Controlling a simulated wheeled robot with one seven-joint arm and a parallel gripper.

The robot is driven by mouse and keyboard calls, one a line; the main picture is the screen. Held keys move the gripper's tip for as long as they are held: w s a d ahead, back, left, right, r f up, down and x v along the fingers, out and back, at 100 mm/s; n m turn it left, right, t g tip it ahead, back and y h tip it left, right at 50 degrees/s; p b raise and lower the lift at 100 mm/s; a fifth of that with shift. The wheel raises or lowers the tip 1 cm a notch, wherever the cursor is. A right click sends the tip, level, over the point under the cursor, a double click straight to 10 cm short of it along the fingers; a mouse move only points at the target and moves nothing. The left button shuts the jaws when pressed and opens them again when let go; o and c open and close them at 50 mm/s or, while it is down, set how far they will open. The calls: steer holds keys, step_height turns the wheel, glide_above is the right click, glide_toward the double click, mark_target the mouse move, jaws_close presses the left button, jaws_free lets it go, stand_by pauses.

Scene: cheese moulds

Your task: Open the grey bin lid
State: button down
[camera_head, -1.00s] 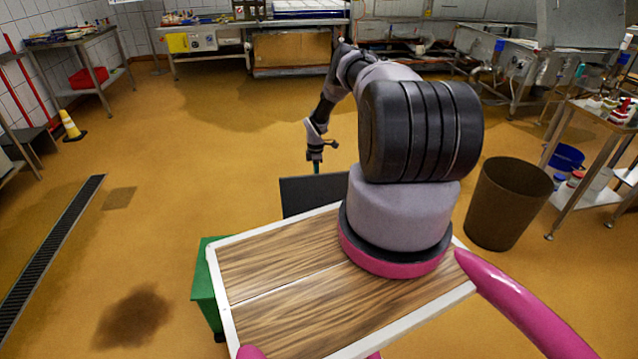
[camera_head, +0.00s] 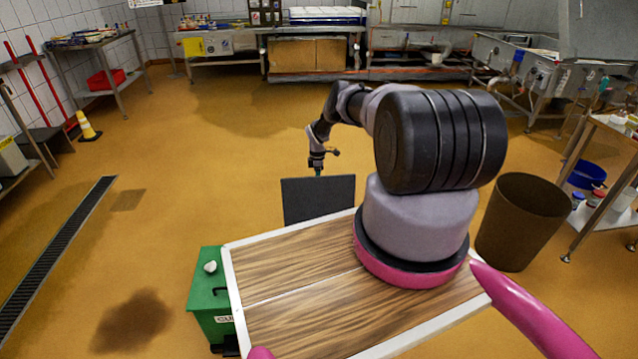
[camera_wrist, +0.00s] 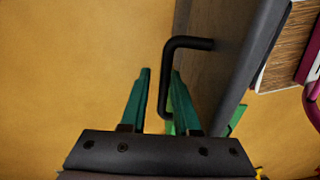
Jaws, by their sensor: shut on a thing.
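The grey lid (camera_head: 318,200) shows in the head view as a dark flat panel standing up beyond my wooden deck. In the wrist view the grey panel (camera_wrist: 225,60) fills the right of centre, with a black bar handle (camera_wrist: 188,43) on its face. My gripper (camera_wrist: 161,73) has green fingers on either side of the handle's long bar and is shut on it. In the head view my gripper (camera_head: 318,172) is small, at the panel's upper edge. The grey bin's body is hidden behind the deck.
A green bin (camera_head: 205,290) with a white knob (camera_head: 210,267) stands at the deck's left. A brown open bin (camera_head: 523,222) stands to the right, near a shelf trolley (camera_head: 605,150). A drain grate (camera_head: 60,250) runs along the floor at left. The floor beyond the panel is clear.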

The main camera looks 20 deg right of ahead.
steer(key=shift+w+d+r, duration=0.25)
steer(key=shift+w+r, duration=0.1)
steer(key=shift+w, duration=0.2)
steer(key=c, duration=0.9)
jaws_free()
steer(key=shift+f, duration=0.1)
steer(key=r, duration=1)
steer(key=shift+w+r, duration=0.2)
steer(key=shift+r, duration=0.1)
